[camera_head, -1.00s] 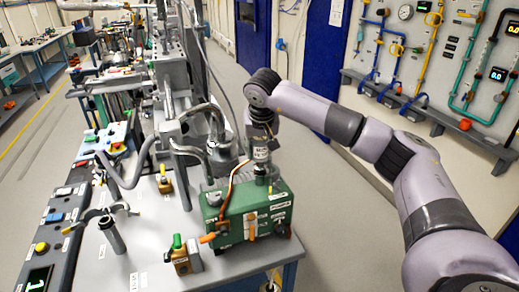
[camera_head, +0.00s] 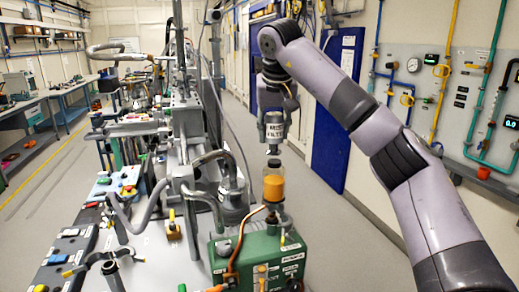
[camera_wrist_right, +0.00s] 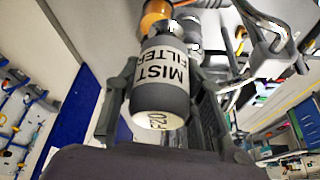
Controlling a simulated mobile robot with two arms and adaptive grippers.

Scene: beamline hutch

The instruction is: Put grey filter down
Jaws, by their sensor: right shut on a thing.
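The grey filter (camera_head: 275,130), a dark grey cylinder with a white label reading "MIST FILTER", hangs upright in my right gripper (camera_head: 272,108). My right gripper is shut on it, with a finger on each side in the right wrist view, where the filter (camera_wrist_right: 160,82) fills the middle. The filter is held above the green pump box (camera_head: 262,258) on the bench. An orange cylinder with clear parts (camera_head: 273,188) shows between filter and box. I cannot tell whether it is attached to either. My left gripper is not in view.
Grey hoses and a metal flask-like vessel (camera_head: 232,195) stand just left of the pump. The bench (camera_head: 160,262) carries control boxes along its left side. A blue door (camera_head: 335,110) and a pipe panel (camera_head: 450,110) are behind on the right. Floor is clear right of the bench.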

